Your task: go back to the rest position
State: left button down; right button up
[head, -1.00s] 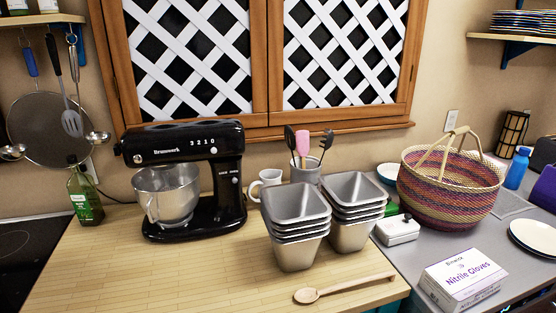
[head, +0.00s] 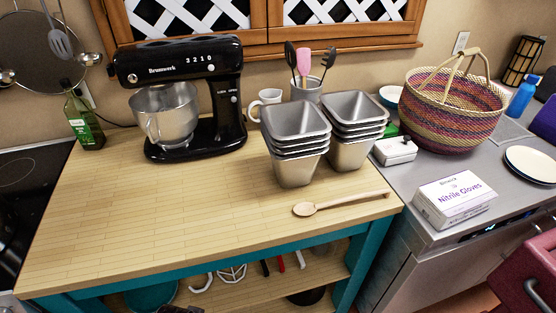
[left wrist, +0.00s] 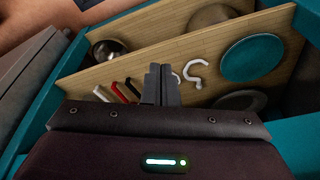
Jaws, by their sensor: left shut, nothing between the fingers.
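My left gripper (left wrist: 160,85) shows in the left wrist view, its two dark fingers together with nothing held. Beyond it is the wooden lower shelf (left wrist: 140,70) of the teal-framed table; the gap between them is hard to judge. I cannot clearly make out the left gripper in the head view. My right gripper is in neither view.
The wooden tabletop (head: 180,210) bears a black mixer (head: 200,70), stacked metal tins (head: 295,165) and a wooden spoon (head: 310,209). Its front is clear. A glove box (head: 455,200) and woven basket (head: 450,120) stand on the right counter. A teal plate (left wrist: 252,57) lies on the shelf.

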pick_arm(q)
jog(key=s+a+f+g, duration=0.1)
jog(key=s+f, duration=0.4)
jog(key=f, duration=0.4)
jog(key=s+f, duration=0.4)
jog(key=f, duration=0.5)
jog(key=s+a+f+g, duration=0.1)
jog(key=s+f, duration=0.4)
jog(key=f, duration=0.4)
jog(key=s+a+f, duration=0.2)
jog(key=s+f, duration=0.3)
jog(key=s, duration=0.4)
jog(key=shift+s+f, duration=0.15)
